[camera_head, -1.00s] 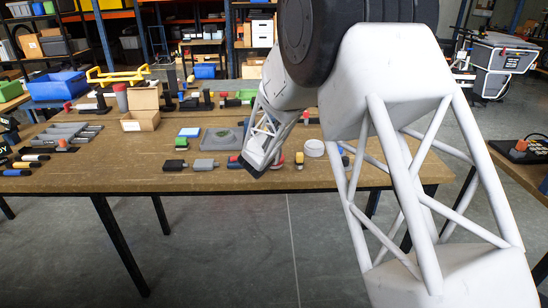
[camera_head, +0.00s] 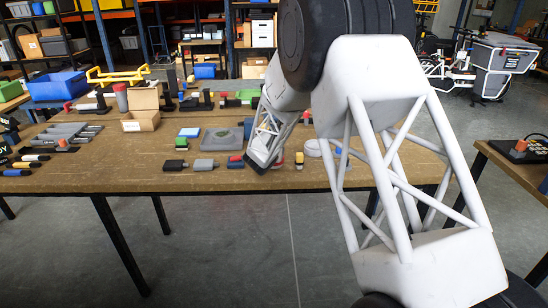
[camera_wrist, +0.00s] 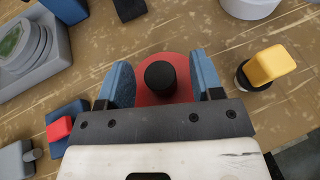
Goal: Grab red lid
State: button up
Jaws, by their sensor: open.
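The red lid (camera_wrist: 146,96) is a round red disc with a black knob (camera_wrist: 160,78) on top, lying on the wooden table. In the wrist view my gripper (camera_wrist: 164,72) is open above it, with one blue-padded finger on each side of the knob. Gaps show between the knob and both fingers. The near part of the disc is hidden by the gripper body. In the head view my arm hides most of the area around the lid, and the fingers cannot be made out.
A yellow-topped block (camera_wrist: 271,65) stands close to the right of the gripper, and a blue block with a red part (camera_wrist: 60,128) lies to the left. A white round object (camera_wrist: 248,6) and a grey tray (camera_wrist: 40,55) are farther off. A cardboard box (camera_head: 141,120) stands farther left on the table.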

jog(key=shift+w+d+f, duration=0.1)
jog(key=shift+w+f, duration=0.1)
jog(key=shift+w, duration=0.05)
dwell(0.4)
jog(key=c, duration=1)
jog(key=shift+r, duration=0.15)
jog(key=shift+r, duration=1.4)
jog(key=shift+s+r, duration=0.2)
jog(key=shift+r, duration=0.1)
jog(key=s, duration=0.5)
jog(key=s+d+r, duration=0.1)
jog(key=s, duration=0.4)
jog(key=s+d, duration=0.1)
jog(key=s, duration=0.4)
jog(key=shift+s+d+r, duration=0.15)
jog(key=shift+s+d, duration=0.05)
